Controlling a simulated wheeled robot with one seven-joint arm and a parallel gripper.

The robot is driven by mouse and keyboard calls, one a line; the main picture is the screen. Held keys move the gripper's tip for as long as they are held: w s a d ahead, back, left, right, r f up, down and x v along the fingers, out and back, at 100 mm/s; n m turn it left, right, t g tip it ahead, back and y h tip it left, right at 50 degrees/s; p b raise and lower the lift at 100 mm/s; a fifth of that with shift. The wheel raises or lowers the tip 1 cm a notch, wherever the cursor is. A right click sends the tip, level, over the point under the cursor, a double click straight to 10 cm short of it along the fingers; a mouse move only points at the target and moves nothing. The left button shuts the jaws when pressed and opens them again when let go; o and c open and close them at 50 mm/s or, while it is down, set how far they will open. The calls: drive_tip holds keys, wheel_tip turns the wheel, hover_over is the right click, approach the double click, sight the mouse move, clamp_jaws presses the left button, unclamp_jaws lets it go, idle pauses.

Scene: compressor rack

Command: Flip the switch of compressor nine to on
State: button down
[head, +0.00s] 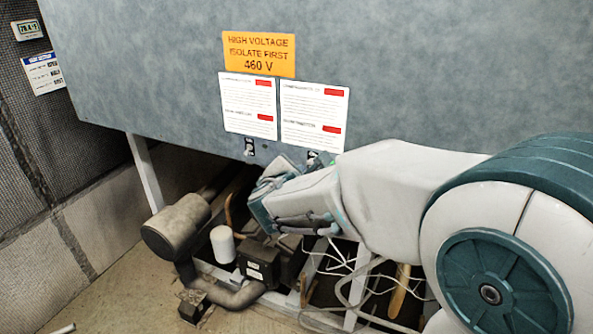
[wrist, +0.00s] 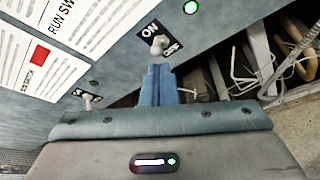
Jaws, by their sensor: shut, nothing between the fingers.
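In the wrist view a metal toggle switch (wrist: 158,45) stands on a black plate marked ON and OFF. My gripper (wrist: 158,72) is shut and empty, its blue fingertips just below that switch in the picture; I cannot tell whether they touch it. A second toggle switch (wrist: 87,97) sits further left on the same panel. In the head view two small switch plates show under the placards, one at left (head: 249,148) and one at right (head: 313,157), partly behind my arm. My fingertips are hidden there. No compressor number is readable, and the lever positions are unclear.
Green lamps (wrist: 190,7) glow near the switches. The grey cabinet (head: 170,70) carries an orange high-voltage sign (head: 258,54) and white placards (head: 249,105). Below its edge are a dark cylinder (head: 176,226), pipes and loose white cables (head: 355,285). Floor at lower left is mostly clear.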

drive_tip(key=shift+w+d, duration=0.1)
drive_tip(key=shift+d, duration=0.1)
drive_tip(key=shift+a+r+p, duration=0.15)
drive_tip(key=shift+r+p, duration=0.3)
drive_tip(key=shift+r, duration=0.3)
drive_tip(key=shift+r, duration=0.1)
